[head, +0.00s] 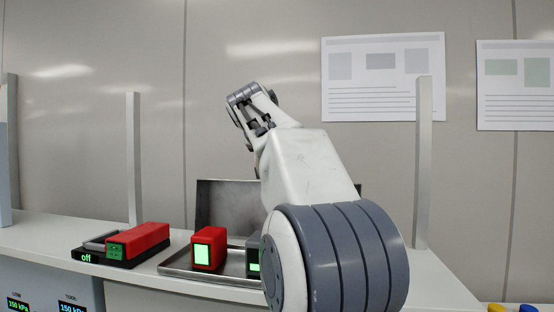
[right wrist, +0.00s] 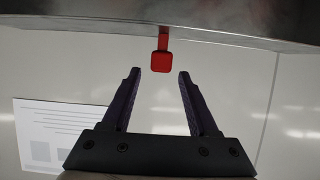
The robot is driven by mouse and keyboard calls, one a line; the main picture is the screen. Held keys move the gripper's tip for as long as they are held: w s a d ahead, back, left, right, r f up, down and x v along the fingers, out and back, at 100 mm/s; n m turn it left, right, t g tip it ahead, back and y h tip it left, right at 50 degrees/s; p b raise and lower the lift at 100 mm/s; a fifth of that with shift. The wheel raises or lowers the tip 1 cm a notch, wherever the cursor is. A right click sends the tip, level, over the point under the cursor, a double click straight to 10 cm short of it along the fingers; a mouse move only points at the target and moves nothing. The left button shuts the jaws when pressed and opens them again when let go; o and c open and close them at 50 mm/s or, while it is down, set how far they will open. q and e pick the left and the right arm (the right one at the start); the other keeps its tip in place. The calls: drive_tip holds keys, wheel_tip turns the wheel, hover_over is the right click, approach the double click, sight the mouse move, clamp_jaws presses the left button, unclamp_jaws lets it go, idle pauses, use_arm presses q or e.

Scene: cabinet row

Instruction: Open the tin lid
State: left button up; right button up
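The tin (head: 176,268) is a shallow metal tray on the counter. Its metal lid (head: 226,203) stands about upright at its back edge, partly hidden behind my right arm. In the right wrist view a metal edge, apparently the lid (right wrist: 90,14), crosses the top, with a red tab (right wrist: 160,62) sticking out. My right gripper (right wrist: 160,72) is open, its two fingers apart on either side of the tab's end, and holds nothing. In the head view its fingers are hidden by my arm. My left gripper is not in view.
In the tin stand a red box (head: 208,249) with a green screen and a dark box (head: 253,262), partly hidden. To the left, a red block (head: 139,239) sits on a black device marked "off" (head: 88,257). Grey posts (head: 133,160) (head: 423,165) rise from the counter.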

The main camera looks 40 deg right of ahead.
drive_tip(key=shift+s+a, duration=0.2)
drive_tip(key=shift+a, duration=0.05)
drive_tip(key=b+v, duration=0.2)
drive_tip(key=v, duration=0.8)
drive_tip(key=shift+d+r, duration=0.1)
drive_tip(key=shift+d, duration=0.05)
